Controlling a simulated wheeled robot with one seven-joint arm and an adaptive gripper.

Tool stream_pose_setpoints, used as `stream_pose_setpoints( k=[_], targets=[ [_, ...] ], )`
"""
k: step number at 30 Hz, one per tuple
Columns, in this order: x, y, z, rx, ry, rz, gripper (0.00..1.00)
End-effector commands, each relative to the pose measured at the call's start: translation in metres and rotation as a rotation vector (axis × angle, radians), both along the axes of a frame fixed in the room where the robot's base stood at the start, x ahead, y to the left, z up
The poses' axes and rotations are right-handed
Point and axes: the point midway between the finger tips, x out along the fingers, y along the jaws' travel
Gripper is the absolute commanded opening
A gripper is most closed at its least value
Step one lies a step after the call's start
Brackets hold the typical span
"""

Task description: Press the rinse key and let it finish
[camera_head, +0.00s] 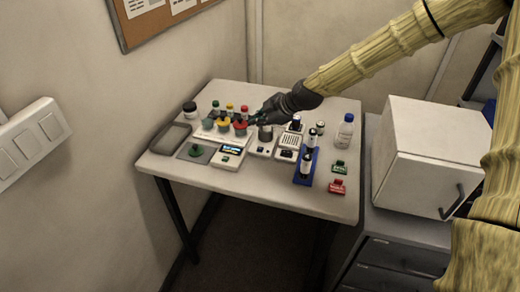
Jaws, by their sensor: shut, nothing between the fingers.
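My gripper (257,119) is shut and empty, reaching from the right over the middle of the table, just above a grey metal cylinder (265,133) on a small white device. A white box with a lit display (230,149) and a small green part stands at the table's front left. A white device with a dark grille (290,141) stands right of the cylinder. Which of these bears the rinse key is too small to tell. Whether my fingertips touch anything is unclear.
Several colour-topped bottles (243,112) stand behind a white rack. A grey tray (169,138) lies at the left. A blue rack (305,167) holds dark bottles. A clear bottle (345,132) and green and red clips (337,186) are at the right.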

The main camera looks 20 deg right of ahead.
Motion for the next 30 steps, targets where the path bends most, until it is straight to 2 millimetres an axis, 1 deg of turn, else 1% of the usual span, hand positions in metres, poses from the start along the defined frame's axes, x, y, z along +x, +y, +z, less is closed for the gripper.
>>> stream_pose_setpoints(
  k=[8, 21, 25, 30],
  targets=[
    [0.0, 0.002, -0.022, 0.0, 0.001, 0.002, 0.0],
    [0.001, 0.003, -0.072, 0.0, 0.0, 0.004, 0.0],
    [0.001, 0.003, -0.082, 0.0, 0.0, 0.003, 0.0],
    [0.001, 0.003, -0.087, 0.0, 0.0, 0.004, 0.0]
  ],
)
